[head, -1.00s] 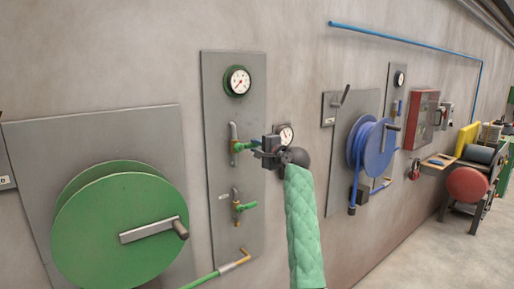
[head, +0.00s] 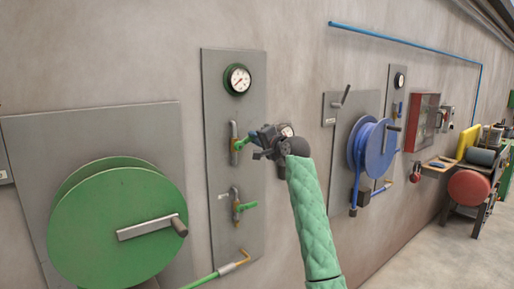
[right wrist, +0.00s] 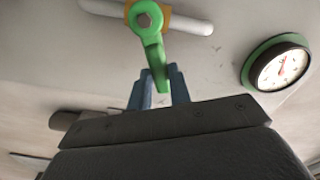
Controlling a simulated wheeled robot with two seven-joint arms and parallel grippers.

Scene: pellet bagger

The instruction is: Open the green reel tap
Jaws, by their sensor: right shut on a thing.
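The upper green tap lever (head: 241,143) sits on a pipe fitting on the grey panel right of the green reel (head: 118,225). My right gripper (head: 256,139) is at this lever, shut on its outer end. In the right wrist view the green lever (right wrist: 152,48) runs from its round hub down between the two blue fingers (right wrist: 160,88). The lever points to the right and slightly up in the head view. A second green lever (head: 245,207) is lower on the same panel, apart from my gripper. My left gripper is not in view.
A round gauge (head: 237,79) is above the tap; it also shows in the right wrist view (right wrist: 280,64). A blue reel (head: 372,147) hangs on the wall to the right of my arm. A green hose (head: 200,280) leaves the panel's bottom.

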